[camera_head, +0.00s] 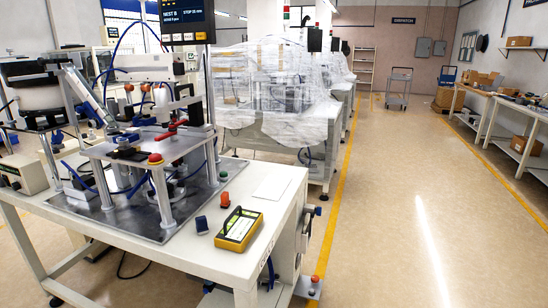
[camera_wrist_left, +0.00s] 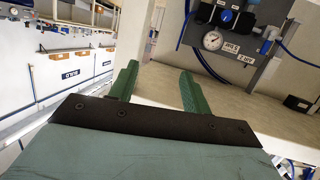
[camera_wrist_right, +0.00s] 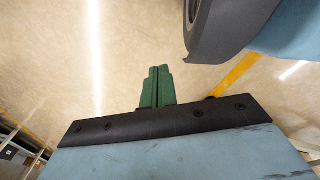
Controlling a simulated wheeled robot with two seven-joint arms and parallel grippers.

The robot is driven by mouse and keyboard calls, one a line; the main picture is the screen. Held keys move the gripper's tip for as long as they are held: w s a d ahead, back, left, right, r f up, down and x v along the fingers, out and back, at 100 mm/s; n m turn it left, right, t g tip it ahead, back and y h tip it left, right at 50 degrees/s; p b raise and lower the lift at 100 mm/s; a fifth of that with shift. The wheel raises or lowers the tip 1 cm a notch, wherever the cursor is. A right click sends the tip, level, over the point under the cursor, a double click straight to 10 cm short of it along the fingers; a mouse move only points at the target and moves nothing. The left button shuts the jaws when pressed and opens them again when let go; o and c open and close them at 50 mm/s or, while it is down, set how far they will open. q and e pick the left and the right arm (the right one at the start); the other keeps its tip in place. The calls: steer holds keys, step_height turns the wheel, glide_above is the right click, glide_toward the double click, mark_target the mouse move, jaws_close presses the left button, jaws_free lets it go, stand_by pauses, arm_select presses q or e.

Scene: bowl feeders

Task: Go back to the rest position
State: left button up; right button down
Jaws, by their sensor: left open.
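My left gripper (camera_wrist_left: 158,88) shows in the left wrist view with its two green fingers spread apart and nothing between them. Behind it are a white table leg and a grey panel with a pressure gauge (camera_wrist_left: 212,40). My right gripper (camera_wrist_right: 157,86) shows in the right wrist view with its green fingers together and nothing held, above the bare floor. Neither gripper shows in the head view.
In the head view a white workbench (camera_head: 215,262) carries a bowl feeder station, a yellow handheld device (camera_head: 239,229) and a monitor (camera_head: 186,18). Plastic-wrapped machines (camera_head: 275,85) stand behind it. The aisle floor (camera_head: 410,200) at right is clear, with side tables (camera_head: 525,158) along the wall.

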arm_select(q)
steer(key=s+a+f+n+g+y+p, duration=0.1)
steer(key=s+a+f+g+y, duration=0.2)
steer(key=s+f, duration=0.6)
steer(key=s+a+f+n+g+y, duration=0.15)
steer(key=s+a+f+y, duration=0.3)
steer(key=s+f, duration=0.5)
steer(key=s+a+f+g, duration=0.1)
steer(key=s+f+g, duration=0.2)
steer(key=s, duration=1)
steer(key=s+a+f+g+y, duration=0.1)
steer(key=s+f+g, duration=0.3)
steer(key=s, duration=0.9)
steer(key=shift+a+f+p, duration=0.2)
steer(key=shift+a+p, duration=0.2)
arm_select(e)
steer(key=s, duration=0.4)
steer(key=s+d+f, duration=0.1)
steer(key=shift+s, duration=0.4)
arm_select(q)
steer(key=shift+w+n, duration=0.1)
steer(key=shift+n, duration=0.15)
